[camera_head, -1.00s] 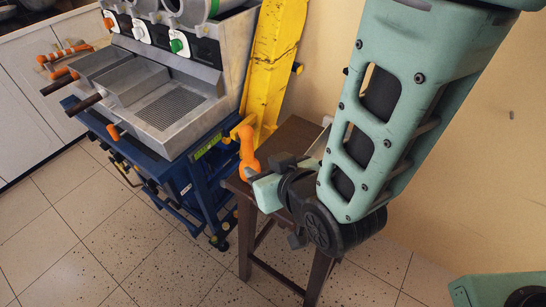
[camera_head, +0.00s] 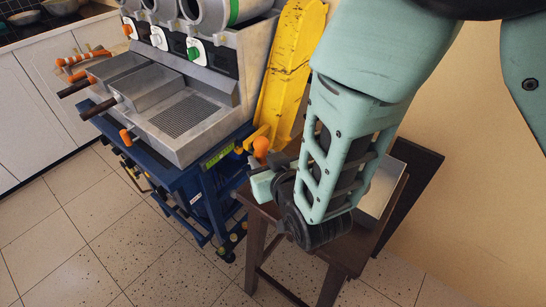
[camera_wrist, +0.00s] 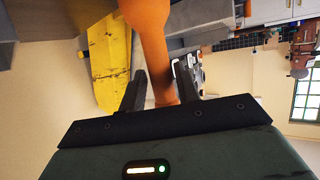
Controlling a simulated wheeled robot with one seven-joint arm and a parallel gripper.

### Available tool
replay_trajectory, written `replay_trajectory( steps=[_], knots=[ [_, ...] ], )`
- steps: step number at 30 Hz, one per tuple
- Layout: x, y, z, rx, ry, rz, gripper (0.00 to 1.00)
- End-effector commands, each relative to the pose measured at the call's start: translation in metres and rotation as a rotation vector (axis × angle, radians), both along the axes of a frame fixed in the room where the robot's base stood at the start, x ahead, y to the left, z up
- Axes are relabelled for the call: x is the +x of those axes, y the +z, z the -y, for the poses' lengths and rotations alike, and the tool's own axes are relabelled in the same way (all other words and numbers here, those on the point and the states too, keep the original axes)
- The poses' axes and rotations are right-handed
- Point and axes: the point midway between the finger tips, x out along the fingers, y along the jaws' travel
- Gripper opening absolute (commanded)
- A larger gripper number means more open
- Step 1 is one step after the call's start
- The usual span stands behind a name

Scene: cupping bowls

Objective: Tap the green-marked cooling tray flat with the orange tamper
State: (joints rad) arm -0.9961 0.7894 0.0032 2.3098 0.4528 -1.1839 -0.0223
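The orange tamper (camera_head: 260,147) stands up from my gripper (camera_head: 267,163), just right of the machine. In the wrist view the tamper (camera_wrist: 151,35) runs between my two dark fingers (camera_wrist: 160,85), which are closed around its shaft. Its far end is outside that view. The green-marked cooling tray (camera_head: 185,114) is the rightmost metal tray, with a perforated floor, below the green knob (camera_head: 193,53). It looks empty. My gripper is to the right of this tray and apart from it.
Two more metal trays (camera_head: 128,87) with handles sit to the left on the blue cart (camera_head: 178,174). A yellow upright panel (camera_head: 291,70) stands beside the machine. A dark wooden stool (camera_head: 335,258) bearing a metal box (camera_head: 384,187) is under my arm. The tiled floor in front is clear.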

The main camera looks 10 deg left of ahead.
Motion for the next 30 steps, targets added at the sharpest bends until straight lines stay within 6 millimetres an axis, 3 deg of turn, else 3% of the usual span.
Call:
replay_trajectory(
  steps=[1, 3, 11, 30],
  knots=[
    [-0.002, 0.001, 0.0, 0.0, 0.002, -0.001, 0.17],
    [-0.002, 0.001, 0.0, 0.0, 0.002, -0.001, 0.0],
    [-0.002, 0.008, 0.0, 0.002, 0.002, 0.001, 0.0],
    [-0.002, 0.056, 0.0, 0.002, 0.002, 0.001, 0.0]
  ],
)
